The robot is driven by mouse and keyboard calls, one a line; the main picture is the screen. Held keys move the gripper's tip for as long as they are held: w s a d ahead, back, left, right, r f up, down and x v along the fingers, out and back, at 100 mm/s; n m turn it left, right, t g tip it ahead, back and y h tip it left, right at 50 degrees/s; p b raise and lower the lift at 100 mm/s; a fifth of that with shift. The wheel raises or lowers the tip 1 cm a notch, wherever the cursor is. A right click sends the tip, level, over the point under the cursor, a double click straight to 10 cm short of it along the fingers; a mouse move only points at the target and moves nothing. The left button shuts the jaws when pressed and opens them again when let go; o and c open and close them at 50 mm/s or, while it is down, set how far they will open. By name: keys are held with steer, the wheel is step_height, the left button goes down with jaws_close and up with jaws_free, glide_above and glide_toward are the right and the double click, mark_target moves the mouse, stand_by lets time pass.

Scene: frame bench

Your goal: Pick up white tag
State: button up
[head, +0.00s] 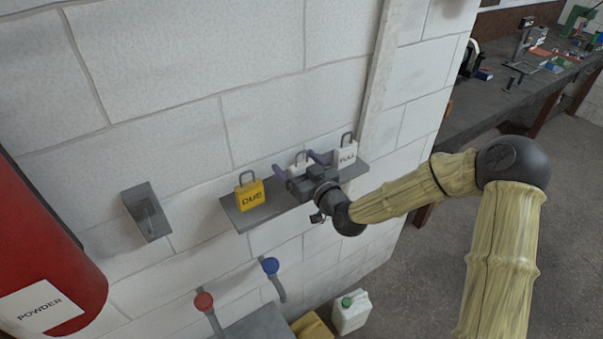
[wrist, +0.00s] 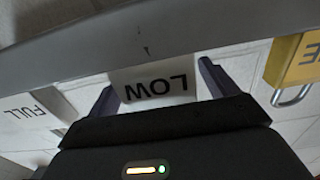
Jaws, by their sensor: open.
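Two white tags stand on a small grey wall shelf (head: 281,215). One reads LOW in the wrist view (wrist: 156,88), and in the head view it shows partly behind my gripper (head: 299,166) as a white patch (head: 301,158). The other white tag, marked FULL (head: 347,155), stands at the shelf's right end and shows at the left in the wrist view (wrist: 25,112). My gripper is open, its purple fingers on either side of the LOW tag, with slim gaps seeming to show in the wrist view. The LOW tag's shackle is hidden there.
A yellow tag marked DUE (head: 250,196) stands at the shelf's left part. A grey wall bracket (head: 147,212) and a red POWDER cylinder (head: 45,255) are further left. Red (head: 204,301) and blue (head: 270,265) knobs and a white jug (head: 351,312) are below.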

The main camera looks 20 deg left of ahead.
steer(key=c, duration=1.1)
steer(key=shift+o, duration=0.2)
steer(key=shift+r, duration=0.2)
step_height(320, 180, up, 10)
steer(key=shift+f+b, duration=0.15)
steer(key=shift+b, duration=1.1)
